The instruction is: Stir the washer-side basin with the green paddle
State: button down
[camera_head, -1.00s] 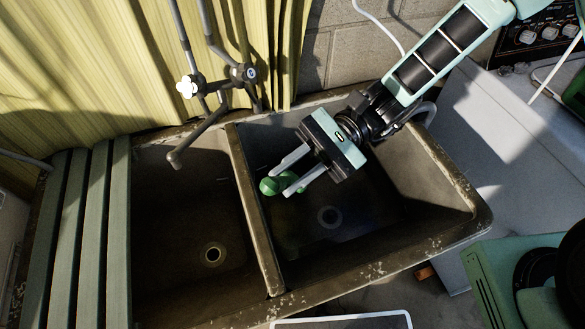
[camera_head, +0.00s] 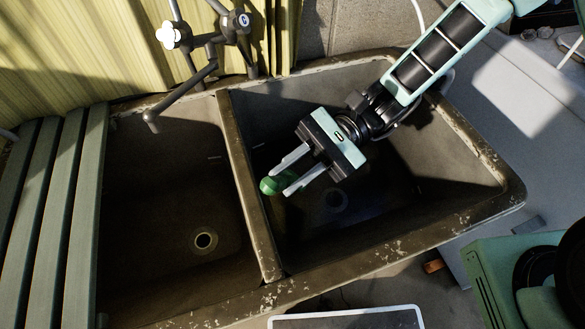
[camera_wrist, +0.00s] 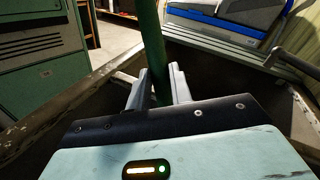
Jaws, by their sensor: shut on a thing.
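My gripper (camera_head: 288,175) is over the right-hand basin (camera_head: 440,175) of the double sink, near the divider. It is shut on the green paddle (camera_head: 270,185), whose rounded green end shows by the fingertips in the head view. In the wrist view the green shaft (camera_wrist: 152,45) rises between the two fingers. The lower part of the paddle is hidden, so I cannot tell how it meets the basin floor.
The left basin (camera_head: 175,190) is empty, with a drain (camera_head: 205,241). A divider (camera_head: 247,190) separates the basins. A faucet (camera_head: 185,90) hangs over the left one. Green slats (camera_head: 45,210) lie at the left. A white surface (camera_head: 500,110) adjoins the right rim.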

notch_tip(320, 180, down, 12)
jog(key=b, duration=1)
jog(key=shift+r+b, duration=0.15)
jog(key=shift+b, duration=0.25)
jog(key=shift+d+r, duration=0.1)
jog(key=shift+w+d+p, duration=0.3)
jog(key=shift+w+p, duration=0.2)
jog(key=shift+w, duration=0.15)
jog(key=shift+w+d+p, duration=0.35)
jog(key=shift+w+p, duration=0.15)
jog(key=shift+w, duration=0.15)
jog(key=shift+w+d+p, duration=0.3)
jog(key=shift+w+p, duration=0.2)
jog(key=shift+w, duration=0.15)
